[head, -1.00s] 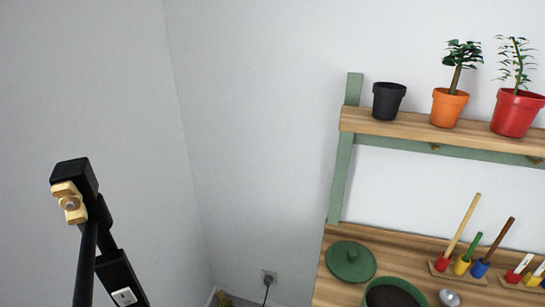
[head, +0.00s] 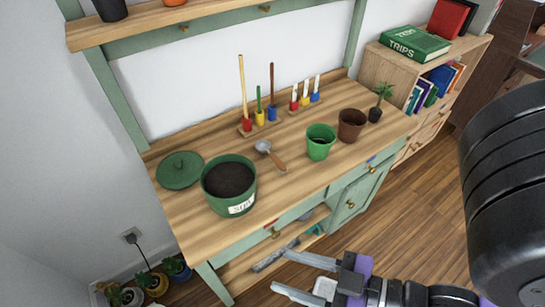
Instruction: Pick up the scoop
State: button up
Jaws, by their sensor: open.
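The scoop (head: 270,153) lies on the wooden tabletop, with a grey metal bowl at its upper left and a brown handle pointing to the lower right. It sits between a green pot of soil and an empty green pot. My gripper (head: 280,271) shows at the bottom of the head view, in front of the bench and apart from the scoop. Its two grey fingers are spread, point left, and have nothing between them.
The green soil pot (head: 243,205), its lid (head: 180,170), the green pot (head: 320,142) and a brown pot (head: 352,124) stand on the bench (head: 290,190). Holders with upright sticks (head: 258,122) stand behind the scoop. A bookshelf (head: 405,75) is at right. Potted plants (head: 150,283) stand on the floor at lower left.

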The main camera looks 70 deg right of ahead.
aim_at(263, 145)
jog(key=z, duration=1.4)
